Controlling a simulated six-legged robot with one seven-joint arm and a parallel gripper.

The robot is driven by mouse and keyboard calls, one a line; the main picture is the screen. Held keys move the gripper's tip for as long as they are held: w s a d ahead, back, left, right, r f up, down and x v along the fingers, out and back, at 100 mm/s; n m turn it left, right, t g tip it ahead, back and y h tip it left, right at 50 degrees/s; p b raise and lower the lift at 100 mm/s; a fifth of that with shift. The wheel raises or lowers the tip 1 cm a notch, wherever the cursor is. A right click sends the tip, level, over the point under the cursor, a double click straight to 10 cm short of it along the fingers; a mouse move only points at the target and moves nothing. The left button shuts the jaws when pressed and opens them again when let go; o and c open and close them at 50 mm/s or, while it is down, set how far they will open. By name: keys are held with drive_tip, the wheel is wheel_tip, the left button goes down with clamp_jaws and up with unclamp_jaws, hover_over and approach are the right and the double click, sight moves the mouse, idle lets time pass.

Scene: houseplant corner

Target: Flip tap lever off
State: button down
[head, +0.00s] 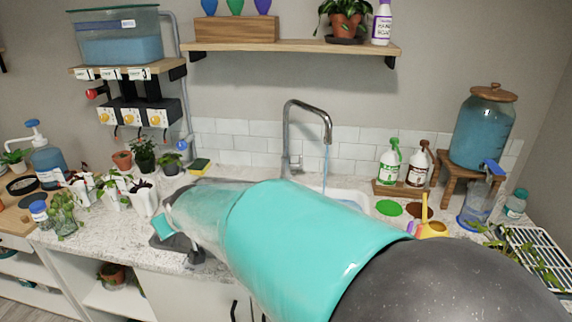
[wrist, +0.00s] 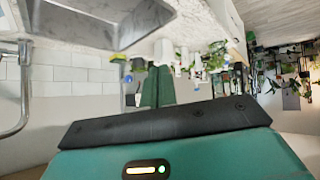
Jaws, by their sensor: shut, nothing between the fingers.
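The chrome tap (head: 287,130) stands behind the sink in the head view, its tall neck arching right. A thin bluish stream of water (head: 325,165) falls from its spout. A small lever (head: 297,163) sits low on the tap body; its exact angle is too small to tell. In the wrist view, which is tilted over, the tap's curved pipe (wrist: 25,95) is at the left edge, apart from my fingers. My gripper (wrist: 157,72) shows there with its green fingers together and empty. In the head view my arm covers the counter left of the sink and part of the basin.
The sink (wrist: 95,18) shows in the wrist view. Right of the tap, two spray bottles (head: 390,165) stand on a wooden tray, beside a large blue dispenser (head: 482,130). Potted plants (head: 143,153) and a sponge (head: 199,166) are left of it. A shelf (head: 295,46) hangs above.

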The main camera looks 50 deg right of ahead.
drive_tip(key=w+d+f+t+h, duration=0.1)
drive_tip(key=w+d+f+h, duration=0.15)
drive_tip(key=d, duration=0.45)
drive_tip(key=w+d+f+h, duration=0.1)
drive_tip(key=w+d+h, duration=0.15)
drive_tip(key=d, duration=0.45)
drive_tip(key=n+t+h, duration=0.3)
drive_tip(key=n+h, duration=0.6)
drive_tip(key=h, duration=0.2)
approach(301, 157)
drive_tip(key=v, duration=0.2)
drive_tip(key=shift+s+f+n+t, duration=0.55)
drive_tip(key=shift+f+n+t, duration=0.1)
drive_tip(key=shift+n+t, duration=0.15)
drive_tip(key=shift+d, duration=0.1)
drive_tip(key=shift+y, duration=0.3)
drive_tip(key=x, duration=1)
drive_tip(key=shift+r, duration=0.1)
